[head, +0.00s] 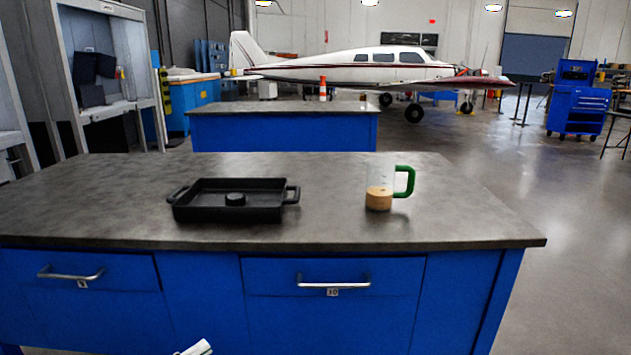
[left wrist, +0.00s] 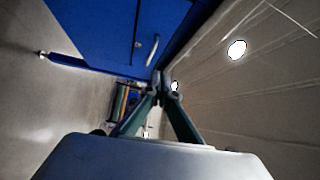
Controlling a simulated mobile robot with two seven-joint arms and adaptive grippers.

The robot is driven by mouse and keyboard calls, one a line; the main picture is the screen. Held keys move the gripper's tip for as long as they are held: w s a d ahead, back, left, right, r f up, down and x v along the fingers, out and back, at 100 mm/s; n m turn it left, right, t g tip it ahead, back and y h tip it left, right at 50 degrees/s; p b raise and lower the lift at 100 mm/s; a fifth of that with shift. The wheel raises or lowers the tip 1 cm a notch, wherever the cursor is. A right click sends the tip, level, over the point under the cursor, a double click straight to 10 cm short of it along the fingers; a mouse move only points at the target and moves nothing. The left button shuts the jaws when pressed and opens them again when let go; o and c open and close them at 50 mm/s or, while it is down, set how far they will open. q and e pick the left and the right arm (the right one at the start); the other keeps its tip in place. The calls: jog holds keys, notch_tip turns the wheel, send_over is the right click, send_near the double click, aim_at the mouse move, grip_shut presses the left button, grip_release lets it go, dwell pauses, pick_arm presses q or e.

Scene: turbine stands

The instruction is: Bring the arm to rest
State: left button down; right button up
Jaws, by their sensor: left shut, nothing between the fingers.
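My left gripper (left wrist: 163,82) shows in the left wrist view with its two fingers meeting at the tips, shut and empty. In the head view only a small pale part of my left arm or gripper (head: 197,348) shows at the bottom edge, below the worktop and in front of the drawers. It is apart from everything on the bench. My right gripper is in neither view.
A blue workbench with a grey top (head: 320,228) stands ahead. The worktop's right end is clear. A plane (head: 350,72) stands behind.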

pick_arm(q)
jog(key=s+f+n+g+y, duration=0.1)
jog(key=s+f+n+y, duration=0.2)
jog(key=s+f+n, duration=0.5)
jog(key=s+a+f+n+g+y, duration=0.1)
jog(key=s+f+n+g+y, duration=0.2)
jog(key=s, duration=1)
jog(key=s+f+n+y, duration=0.45)
jog(key=s+f, duration=0.25)
jog(key=s, duration=0.3)
jog(key=d+r+n+t+p, duration=0.1)
jog(key=d+r+n+p, duration=0.3)
jog(key=p, duration=0.9)
jog(key=shift+w+d+r+n+p, duration=0.3)
jog(key=shift+r+n, duration=0.65)
jog(key=shift+r, duration=0.65)
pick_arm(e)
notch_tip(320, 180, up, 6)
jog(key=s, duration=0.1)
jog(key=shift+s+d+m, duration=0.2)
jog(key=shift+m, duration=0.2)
